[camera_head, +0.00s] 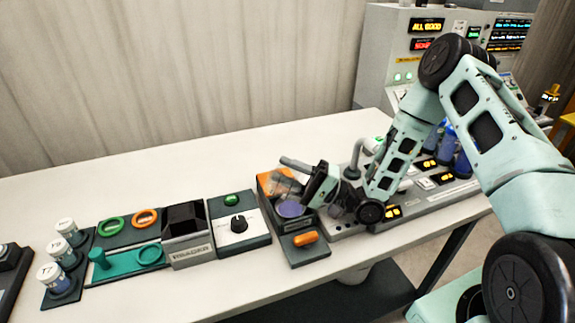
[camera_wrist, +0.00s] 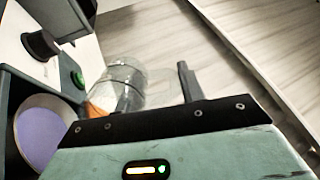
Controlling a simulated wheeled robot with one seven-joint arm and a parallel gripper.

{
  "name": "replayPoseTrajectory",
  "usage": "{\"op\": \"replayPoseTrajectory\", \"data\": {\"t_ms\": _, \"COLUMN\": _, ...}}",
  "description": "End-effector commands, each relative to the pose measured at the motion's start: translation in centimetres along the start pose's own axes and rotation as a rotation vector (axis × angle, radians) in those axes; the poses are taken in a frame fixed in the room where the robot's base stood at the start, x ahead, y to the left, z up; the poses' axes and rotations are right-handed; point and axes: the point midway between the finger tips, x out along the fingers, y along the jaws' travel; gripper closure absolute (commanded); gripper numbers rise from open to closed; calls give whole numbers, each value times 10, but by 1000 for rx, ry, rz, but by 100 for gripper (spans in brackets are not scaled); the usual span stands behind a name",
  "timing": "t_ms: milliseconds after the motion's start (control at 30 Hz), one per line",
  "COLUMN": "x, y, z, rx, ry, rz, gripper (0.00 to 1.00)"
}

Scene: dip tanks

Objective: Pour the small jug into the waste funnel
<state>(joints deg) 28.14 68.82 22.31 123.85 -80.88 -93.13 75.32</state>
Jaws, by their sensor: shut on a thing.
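My gripper (camera_head: 302,178) is shut on a clear, see-through small jug (camera_head: 283,186) above a dark unit at the middle right of the bench. In the wrist view, the jug (camera_wrist: 122,86) looks tipped on its side, beside a dark finger (camera_wrist: 187,82). I cannot make out liquid in it. A round vessel with a purple inside (camera_head: 291,209) sits in the unit just below the jug; it also shows at the left of the wrist view (camera_wrist: 42,133). I cannot tell for sure whether it is the waste funnel. The jug looks apart from it.
Left of the unit stand a knob panel with a green button (camera_head: 238,220), a black-topped box (camera_head: 186,235), coloured rings (camera_head: 146,218) and white-lidded jars (camera_head: 66,228). Blue bottles (camera_head: 462,163) and a lit panel (camera_head: 428,163) are at right. The bench's back strip is clear.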

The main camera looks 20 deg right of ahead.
Motion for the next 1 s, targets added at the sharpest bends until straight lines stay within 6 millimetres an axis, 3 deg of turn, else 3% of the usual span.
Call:
{"op": "replayPoseTrajectory", "data": {"t_ms": 333, "x": 8, "y": -2, "z": 1, "rx": -7, "ry": -3, "rz": 74, "gripper": 92}}
{"op": "replayPoseTrajectory", "data": {"t_ms": 1000, "x": 32, "y": 16, "z": 1, "rx": -6, "ry": -5, "rz": 451, "gripper": 92}}
